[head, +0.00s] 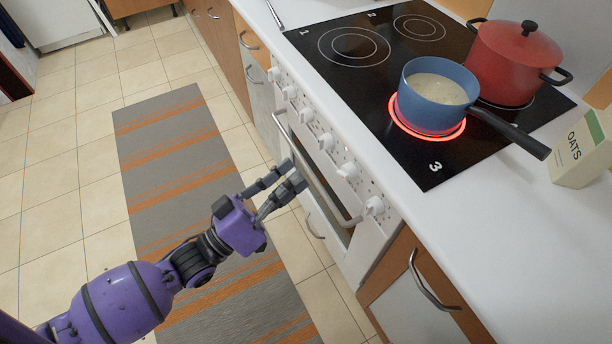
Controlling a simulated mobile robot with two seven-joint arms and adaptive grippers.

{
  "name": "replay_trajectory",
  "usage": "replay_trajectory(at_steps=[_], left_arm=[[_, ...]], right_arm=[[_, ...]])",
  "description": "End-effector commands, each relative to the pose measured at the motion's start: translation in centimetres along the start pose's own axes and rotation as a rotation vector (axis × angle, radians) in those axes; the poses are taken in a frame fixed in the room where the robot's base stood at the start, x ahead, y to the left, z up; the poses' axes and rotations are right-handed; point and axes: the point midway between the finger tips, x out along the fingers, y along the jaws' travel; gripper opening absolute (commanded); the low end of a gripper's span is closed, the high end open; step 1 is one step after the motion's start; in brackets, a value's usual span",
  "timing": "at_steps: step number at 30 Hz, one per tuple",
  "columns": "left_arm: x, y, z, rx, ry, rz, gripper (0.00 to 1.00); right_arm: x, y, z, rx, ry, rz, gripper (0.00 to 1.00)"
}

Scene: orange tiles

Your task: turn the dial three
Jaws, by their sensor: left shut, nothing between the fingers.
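A row of white dials runs along the front panel (356,192) of the white stove. The nearest dials are one at the panel's near end (374,205), one beyond it (348,171) and another further along (325,141). I cannot read any number on the dials. The cooktop (400,165) carries the printed numbers 1, 2 and 3. The ring by the 3, a burner (463,131), glows red under a blue saucepan (434,96) of pale food. My left gripper (292,174) is shut and empty, in front of the oven handle and left of the near dials.
A red lidded pot (512,65) stands behind the saucepan. The saucepan's dark handle (512,132) points toward the oats carton (583,152) on the white counter (480,230). The oven handle (312,175) sticks out below the dials. A striped rug (175,150) lies on the tiled floor.

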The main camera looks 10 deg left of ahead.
Motion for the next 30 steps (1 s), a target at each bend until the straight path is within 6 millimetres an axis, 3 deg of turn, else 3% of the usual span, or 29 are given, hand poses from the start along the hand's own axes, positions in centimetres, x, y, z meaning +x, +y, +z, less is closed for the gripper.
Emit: replay_trajectory(at_steps=[13,15,19,30], left_arm=[[9.4,0.2,-0.3,0.005,0.005,0.006,0.00],[8.4,-0.1,1.4,0.002,-0.002,-0.002,0.00],[7.8,0.0,2.9,0.002,0.000,0.000,0.00],[7.5,0.0,3.8,0.005,0.001,0.002,0.00]], right_arm=[[-1.3,0.1,-0.3,0.009,-0.004,0.004,0.39],[-1.4,0.1,0.2,0.010,-0.012,0.005,0.39],[-1.4,0.2,0.3,0.009,-0.015,0.005,0.39],[-1.1,0.1,-0.1,0.007,-0.007,0.002,0.39]])
